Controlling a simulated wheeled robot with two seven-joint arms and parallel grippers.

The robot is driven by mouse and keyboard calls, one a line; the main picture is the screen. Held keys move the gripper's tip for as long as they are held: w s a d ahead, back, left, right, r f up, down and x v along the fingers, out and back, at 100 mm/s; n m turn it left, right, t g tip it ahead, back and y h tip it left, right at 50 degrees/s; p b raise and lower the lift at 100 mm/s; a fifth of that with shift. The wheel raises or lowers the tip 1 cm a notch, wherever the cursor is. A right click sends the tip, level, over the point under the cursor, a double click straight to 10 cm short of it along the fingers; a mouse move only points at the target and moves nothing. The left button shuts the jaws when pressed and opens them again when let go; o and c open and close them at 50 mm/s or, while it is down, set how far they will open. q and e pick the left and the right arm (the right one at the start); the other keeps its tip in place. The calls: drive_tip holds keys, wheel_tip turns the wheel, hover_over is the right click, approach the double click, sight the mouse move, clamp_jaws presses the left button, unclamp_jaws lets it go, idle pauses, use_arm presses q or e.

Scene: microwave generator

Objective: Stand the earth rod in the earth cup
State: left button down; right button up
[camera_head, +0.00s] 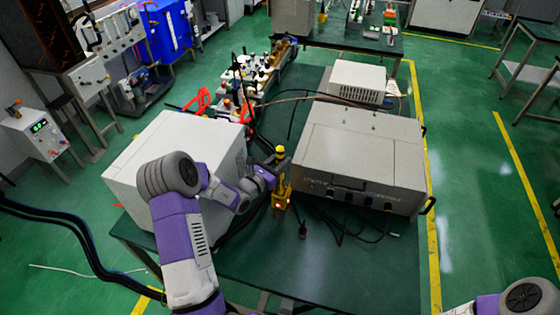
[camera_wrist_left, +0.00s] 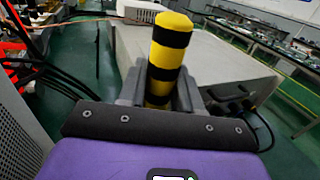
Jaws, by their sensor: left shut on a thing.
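The earth rod (camera_head: 281,149) is banded yellow and black and stands about upright. My left gripper (camera_head: 278,167) is shut on it; the rod also shows between the fingers in the left wrist view (camera_wrist_left: 168,52). The yellow earth cup (camera_head: 282,196), with a small lit spot on its front, is directly below the gripper on the green table. The rod's lower end is hidden by the gripper and cup, so I cannot tell how far it is inside. My right gripper is out of view.
A large grey cabinet (camera_head: 362,155) stands close to the right of the cup, and a white box (camera_head: 185,150) stands to the left. Black cables (camera_head: 345,232) lie on the table right of the cup. The table's front part (camera_head: 330,270) is clear.

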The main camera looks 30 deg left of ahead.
sight(280, 148)
use_arm(q)
drive_tip(key=shift+f, duration=0.1)
drive_tip(key=c, duration=0.7)
unclamp_jaws()
wheel_tip(280, 148, up, 10)
drive_tip(key=shift+p, duration=0.35)
idle(0.4)
